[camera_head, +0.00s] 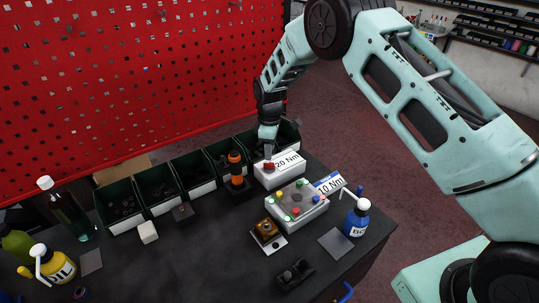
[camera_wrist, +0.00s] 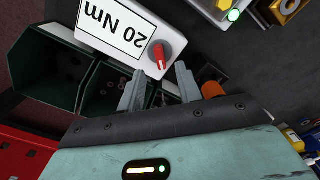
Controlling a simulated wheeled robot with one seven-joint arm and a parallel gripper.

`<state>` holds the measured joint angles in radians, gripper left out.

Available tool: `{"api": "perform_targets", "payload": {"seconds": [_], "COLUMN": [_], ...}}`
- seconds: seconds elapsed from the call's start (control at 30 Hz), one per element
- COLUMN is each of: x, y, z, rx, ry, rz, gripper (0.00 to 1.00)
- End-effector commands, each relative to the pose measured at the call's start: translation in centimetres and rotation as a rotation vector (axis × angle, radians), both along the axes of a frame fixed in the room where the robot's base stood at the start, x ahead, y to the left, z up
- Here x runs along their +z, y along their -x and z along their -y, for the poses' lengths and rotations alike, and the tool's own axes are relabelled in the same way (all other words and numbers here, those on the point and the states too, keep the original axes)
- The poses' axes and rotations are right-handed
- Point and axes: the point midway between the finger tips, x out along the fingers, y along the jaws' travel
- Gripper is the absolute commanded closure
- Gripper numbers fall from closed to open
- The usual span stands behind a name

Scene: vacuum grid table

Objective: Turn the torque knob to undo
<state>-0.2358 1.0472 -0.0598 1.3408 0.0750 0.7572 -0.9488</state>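A white box (camera_head: 283,176) labelled "20 Nm" has a red knob (camera_head: 269,167) on its left end. In the wrist view the white box (camera_wrist: 103,27) shows with its label upside down, and the red knob (camera_wrist: 158,56) sits at its near right corner. My gripper (camera_head: 267,153) points down right above the knob. In the wrist view my gripper (camera_wrist: 160,72) is open, with one finger to each side of the knob's line. The knob shows just beyond the fingertips; I cannot tell whether they touch it. A second label, "10 Nm" (camera_head: 330,184), is partly hidden behind the button box.
A box with coloured buttons (camera_head: 296,206) stands in front. An orange and black tool (camera_head: 236,170) stands upright close left of the white box. Dark bins (camera_head: 193,176) line the back below a red pegboard (camera_head: 130,70). A blue bottle (camera_head: 357,218) stands right.

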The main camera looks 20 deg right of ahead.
Motion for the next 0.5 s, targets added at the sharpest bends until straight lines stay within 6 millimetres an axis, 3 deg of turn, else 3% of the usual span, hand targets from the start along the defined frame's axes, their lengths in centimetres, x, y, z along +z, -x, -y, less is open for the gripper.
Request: {"api": "perform_targets", "payload": {"seconds": [0.2,0.5], "x": [-3.3,-5.1], "y": [0.0,0.0], "z": [0.0,0.0], "rx": [0.000,-0.001], "ry": [0.000,0.000], "rz": [-0.001,0.001], "gripper": [0.65,0.65]}}
